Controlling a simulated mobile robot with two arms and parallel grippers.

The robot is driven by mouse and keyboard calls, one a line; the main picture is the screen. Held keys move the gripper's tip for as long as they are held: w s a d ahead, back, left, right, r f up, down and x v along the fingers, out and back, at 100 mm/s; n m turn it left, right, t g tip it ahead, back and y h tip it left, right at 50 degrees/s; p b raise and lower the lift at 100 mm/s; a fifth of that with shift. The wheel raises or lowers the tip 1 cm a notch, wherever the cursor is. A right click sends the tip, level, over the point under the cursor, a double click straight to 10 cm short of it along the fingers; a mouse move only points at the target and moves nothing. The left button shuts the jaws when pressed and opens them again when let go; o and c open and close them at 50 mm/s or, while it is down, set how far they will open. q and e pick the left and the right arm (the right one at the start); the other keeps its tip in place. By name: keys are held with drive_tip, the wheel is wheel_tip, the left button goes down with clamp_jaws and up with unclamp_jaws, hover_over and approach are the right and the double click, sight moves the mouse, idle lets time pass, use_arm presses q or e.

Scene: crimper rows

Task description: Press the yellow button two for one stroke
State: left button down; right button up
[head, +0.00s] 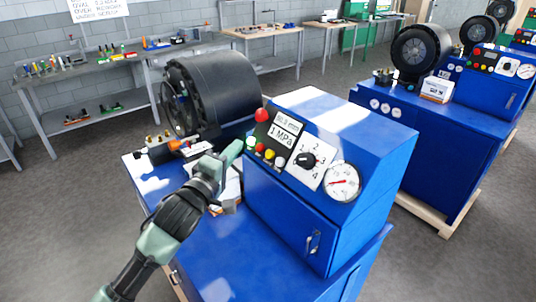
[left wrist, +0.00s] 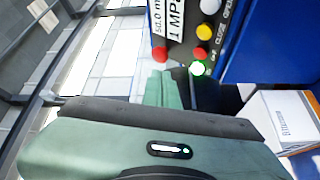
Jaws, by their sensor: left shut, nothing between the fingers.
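The yellow button (head: 269,154) sits in the lower row of the near blue machine's panel (head: 290,139), between a red button (head: 260,148) and a white one (head: 280,161). It also shows in the left wrist view (left wrist: 203,33). My left gripper (head: 236,149) is shut and empty, left of the row by the green button (head: 250,143). In the left wrist view its fingertips (left wrist: 165,77) lie below the red knob (left wrist: 159,55) and beside the brightly lit end button (left wrist: 197,68). I cannot tell whether they touch anything. My right gripper is not in view.
The red mushroom knob (head: 261,115) stands above the green button. A black crimper head (head: 215,92) rises behind my left gripper. A rotary dial (head: 305,160) and a gauge (head: 342,182) are right of the buttons. A white box (left wrist: 285,120) lies at right in the left wrist view.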

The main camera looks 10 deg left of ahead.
sight(270, 154)
use_arm(q)
drive_tip(key=shift+f, duration=0.1)
drive_tip(key=w+d+f+b, duration=0.4)
drive_tip(key=w+b, duration=0.1)
drive_tip(key=shift+w+d+f, duration=0.25)
drive_tip(key=shift+w+f, duration=0.1)
drive_tip(key=shift+w, duration=0.05)
idle(0.3)
idle(1.4)
drive_tip(key=shift+b, duration=0.3)
drive_tip(key=shift+w+d+f, duration=0.25)
